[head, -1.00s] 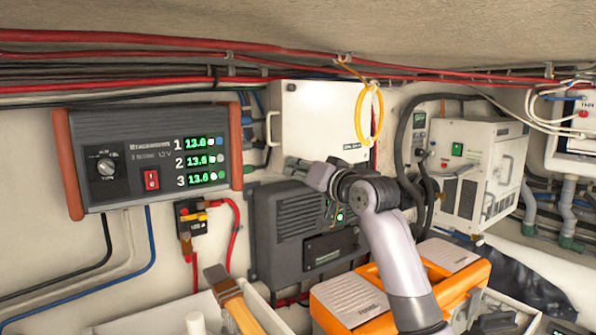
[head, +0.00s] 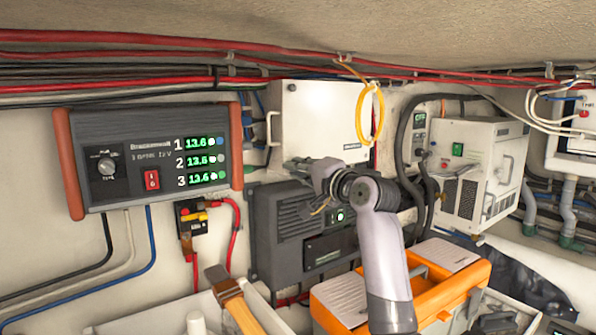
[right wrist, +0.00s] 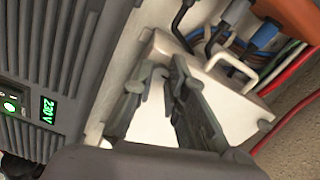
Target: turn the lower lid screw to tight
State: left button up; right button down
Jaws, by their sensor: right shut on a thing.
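The white box (head: 325,118) on the back wall has a flat lid with a handle on its left side. A small dark screw shows at its upper left. My right gripper (head: 296,163) reaches the box's lower left corner. In the right wrist view its grey fingers (right wrist: 169,70) close together in front of the white lid (right wrist: 236,105). The right gripper is shut on the lower lid screw, which the fingers hide. How far the screw is turned cannot be seen. My left gripper is not in view.
A grey inverter (head: 285,225) with a green light sits just below the box, close to my right wrist. A yellow cable loop (head: 371,115) hangs at the box's right side. An orange toolbox (head: 425,290) stands below my right arm. Red cables (head: 200,45) run overhead.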

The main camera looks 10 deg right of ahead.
dwell(0.4)
jog(key=shift+m, duration=0.3)
jog(key=c, duration=1.6)
grip_release()
